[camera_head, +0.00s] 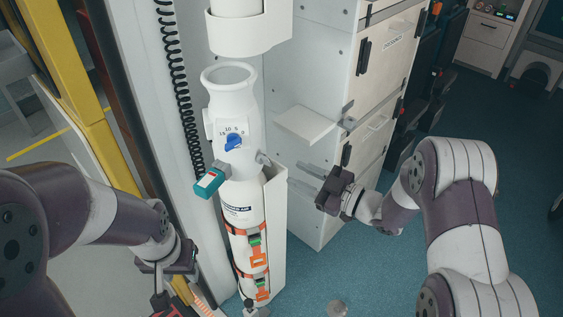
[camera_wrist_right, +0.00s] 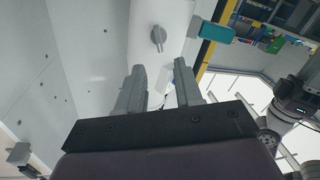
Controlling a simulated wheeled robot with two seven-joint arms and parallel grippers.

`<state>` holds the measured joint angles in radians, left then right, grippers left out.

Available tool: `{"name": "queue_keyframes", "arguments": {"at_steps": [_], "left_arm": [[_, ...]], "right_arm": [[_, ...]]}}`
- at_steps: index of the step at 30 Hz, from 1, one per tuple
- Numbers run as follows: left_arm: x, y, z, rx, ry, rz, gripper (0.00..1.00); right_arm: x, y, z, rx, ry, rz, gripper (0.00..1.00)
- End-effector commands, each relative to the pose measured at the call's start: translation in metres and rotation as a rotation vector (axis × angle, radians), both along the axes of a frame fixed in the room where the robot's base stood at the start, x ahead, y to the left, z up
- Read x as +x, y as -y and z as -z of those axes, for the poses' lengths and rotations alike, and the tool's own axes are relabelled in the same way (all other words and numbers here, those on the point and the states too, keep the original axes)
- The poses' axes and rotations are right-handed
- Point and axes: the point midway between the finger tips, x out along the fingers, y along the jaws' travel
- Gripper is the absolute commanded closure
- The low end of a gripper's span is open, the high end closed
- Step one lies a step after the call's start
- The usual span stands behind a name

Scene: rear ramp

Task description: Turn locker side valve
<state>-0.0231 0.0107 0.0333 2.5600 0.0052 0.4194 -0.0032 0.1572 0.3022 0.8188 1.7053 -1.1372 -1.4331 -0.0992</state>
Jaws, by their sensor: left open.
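A white cylinder (camera_head: 232,120) stands in an upright holder, with a blue knob (camera_head: 234,141) on its front and a teal handle (camera_head: 210,182) on its left. A small grey knob (camera_head: 263,158) sits on its right side; this looks like the side valve. In the right wrist view the grey knob (camera_wrist_right: 157,39) lies beyond the fingertips, roughly between them. My right gripper (camera_head: 303,177) is open and empty, pointing at the cylinder's right side, apart from the knob. My left gripper (camera_head: 168,294) is low at the left, open, its fingertips partly unclear.
A white locker (camera_head: 335,85) with black latches stands behind, and a small white shelf (camera_head: 304,124) juts out above my right gripper. Orange straps (camera_head: 257,253) bind the cylinder. A black coiled cord (camera_head: 178,85) hangs to its left. Blue floor is free at the right.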

Motion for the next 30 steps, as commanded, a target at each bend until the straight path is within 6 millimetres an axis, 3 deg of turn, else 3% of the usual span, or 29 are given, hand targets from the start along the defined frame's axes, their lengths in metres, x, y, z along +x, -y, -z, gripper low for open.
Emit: {"name": "queue_keyframes", "arguments": {"at_steps": [4, 9, 30], "left_arm": [[0.0, 0.0, -0.001, 0.0, 0.0, 0.0, 0.57], [0.0, 0.0, -0.002, 0.0, 0.0, 0.0, 0.57], [0.0, 0.0, -0.001, 0.0, 0.0, 0.0, 0.57]], "right_arm": [[-0.015, 0.022, -0.001, 0.0, 0.0, 0.003, 0.65], [-0.023, 0.032, -0.001, 0.0, 0.002, 0.001, 0.65], [-0.024, 0.033, -0.001, -0.001, 0.001, 0.0, 0.65]]}}
